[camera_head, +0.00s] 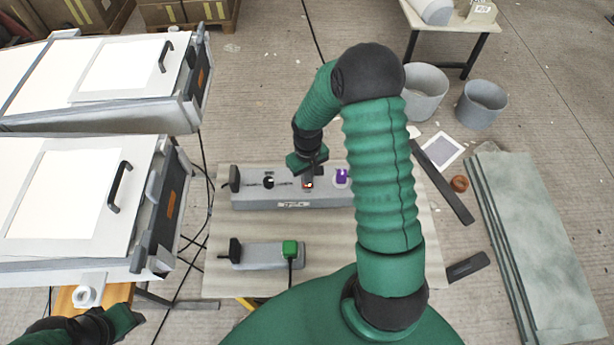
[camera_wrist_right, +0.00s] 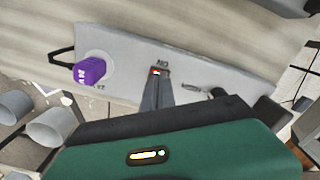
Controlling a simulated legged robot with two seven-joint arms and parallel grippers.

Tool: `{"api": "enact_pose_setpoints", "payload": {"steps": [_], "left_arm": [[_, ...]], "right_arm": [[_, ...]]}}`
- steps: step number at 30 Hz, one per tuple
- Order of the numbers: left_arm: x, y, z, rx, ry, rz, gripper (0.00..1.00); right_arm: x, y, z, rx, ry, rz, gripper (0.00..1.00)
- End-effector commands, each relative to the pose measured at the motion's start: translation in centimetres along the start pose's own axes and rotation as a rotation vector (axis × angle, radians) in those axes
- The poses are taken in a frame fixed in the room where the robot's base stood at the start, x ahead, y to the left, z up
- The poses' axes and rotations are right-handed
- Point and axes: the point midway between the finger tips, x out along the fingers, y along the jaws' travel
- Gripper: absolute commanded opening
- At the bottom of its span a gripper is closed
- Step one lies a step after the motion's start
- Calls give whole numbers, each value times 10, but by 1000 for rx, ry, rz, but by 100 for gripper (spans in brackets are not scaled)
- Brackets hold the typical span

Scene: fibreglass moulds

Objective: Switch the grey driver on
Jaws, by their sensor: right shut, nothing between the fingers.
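The grey driver (camera_head: 260,197) is a long grey box on the table, with a purple knob (camera_head: 342,176) at its right end. In the right wrist view, the driver (camera_wrist_right: 205,75) has a small red-lit switch (camera_wrist_right: 156,72) beside an "ON" mark. My right gripper (camera_head: 308,183) is shut and empty, pointing down over the driver. In the wrist view its fingertips (camera_wrist_right: 157,78) are right at the switch and partly cover it; I cannot tell whether they touch. My left gripper (camera_head: 128,318) is at the lower left, away from the driver; its jaws are unclear.
A smaller grey box (camera_head: 262,256) with a green plug (camera_head: 289,249) sits nearer me on the table (camera_head: 225,222).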

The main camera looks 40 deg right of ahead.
Motion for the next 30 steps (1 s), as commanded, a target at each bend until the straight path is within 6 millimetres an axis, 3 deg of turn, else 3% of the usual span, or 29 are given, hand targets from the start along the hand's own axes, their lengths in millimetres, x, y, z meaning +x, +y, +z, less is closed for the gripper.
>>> {"api": "enact_pose_setpoints", "payload": {"steps": [1, 15, 30], "left_arm": [[-10, 0, -2, 0, 0, 0, 36], [-50, 0, -12, 0, 0, 0, 36], [-49, 0, -12, 0, 0, 0, 36]], "right_arm": [[-11, 0, 0, 0, 0, 0, 0], [-54, 0, 0, 0, -1, 0, 0], [-57, -3, 0, -5, 3, 2, 0]]}}
